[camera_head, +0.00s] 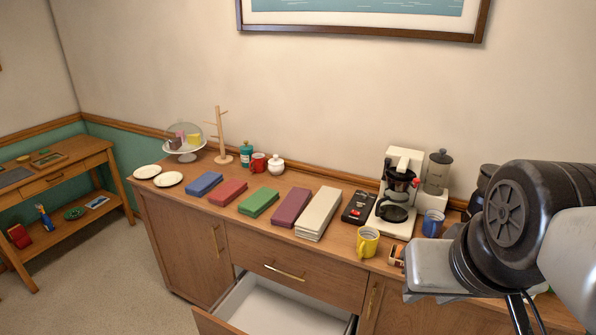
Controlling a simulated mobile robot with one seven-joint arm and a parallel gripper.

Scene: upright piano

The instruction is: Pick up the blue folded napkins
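The blue folded napkins (203,184) lie flat on the wooden sideboard top, near its left end. They are the leftmost in a row of folded stacks. The red folded stack (228,192) lies just to their right, with a small gap. My arm fills the right side of the head view, well to the right of the napkins. My gripper's fingers are not clearly shown, so I cannot see whether they hold anything.
White plates (169,179) lie left of the napkins, and a cake stand (186,157) stands behind. Green (258,202), purple (291,207) and cream (318,214) stacks continue rightward. A coffee maker (399,190) and yellow mug (367,242) stand nearer my arm. An open drawer (285,305) juts out below.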

